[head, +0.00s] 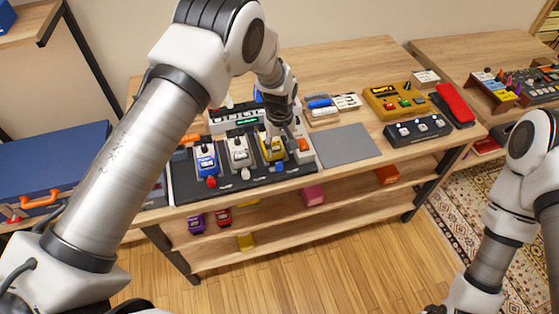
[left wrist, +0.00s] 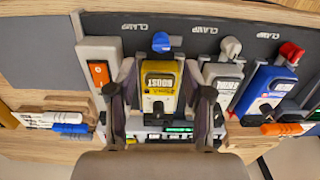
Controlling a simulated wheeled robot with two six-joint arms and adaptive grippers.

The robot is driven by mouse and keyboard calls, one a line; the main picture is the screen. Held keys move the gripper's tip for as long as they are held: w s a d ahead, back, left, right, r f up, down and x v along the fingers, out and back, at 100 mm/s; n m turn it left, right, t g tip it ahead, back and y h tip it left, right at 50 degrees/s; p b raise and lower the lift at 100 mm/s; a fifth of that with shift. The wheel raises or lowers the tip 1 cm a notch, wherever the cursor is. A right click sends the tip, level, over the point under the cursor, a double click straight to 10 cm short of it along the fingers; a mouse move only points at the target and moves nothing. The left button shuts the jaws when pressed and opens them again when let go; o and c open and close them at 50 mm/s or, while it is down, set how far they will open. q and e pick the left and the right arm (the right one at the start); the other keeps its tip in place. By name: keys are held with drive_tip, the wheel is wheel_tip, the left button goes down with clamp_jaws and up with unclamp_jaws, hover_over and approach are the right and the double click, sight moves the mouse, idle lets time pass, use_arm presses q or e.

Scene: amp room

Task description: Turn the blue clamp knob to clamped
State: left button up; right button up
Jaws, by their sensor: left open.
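The blue clamp knob (head: 278,167) is at the front edge of the black pedal board (head: 232,188), just in front of the yellow pedal (head: 271,151). In the left wrist view the blue knob (left wrist: 161,42) sits beyond the yellow BOOST pedal (left wrist: 160,80), beside a CLAMP label. My left gripper (head: 275,138) is over the yellow pedal. In the left wrist view its fingers (left wrist: 160,72) are spread to either side of that pedal, with the knob past the fingertips and apart from them. My right arm shows at the right; its gripper is out of frame.
A white pedal (head: 238,151) with a white knob and a blue pedal (head: 206,160) with a red knob stand left of the yellow one. A grey switch box (left wrist: 100,70) with an orange rocker stands beside it. A bare grey mat (head: 346,146) lies to the right.

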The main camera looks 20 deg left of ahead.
sight(279, 163)
use_arm(q)
wheel_tip(279, 163, down, 6)
drive_tip(key=shift+a+f+p, duration=0.1)
drive_tip(key=shift+a+p, duration=0.05)
drive_tip(key=shift+p, duration=0.75)
drive_tip(key=shift+f, duration=0.35)
clamp_jaws()
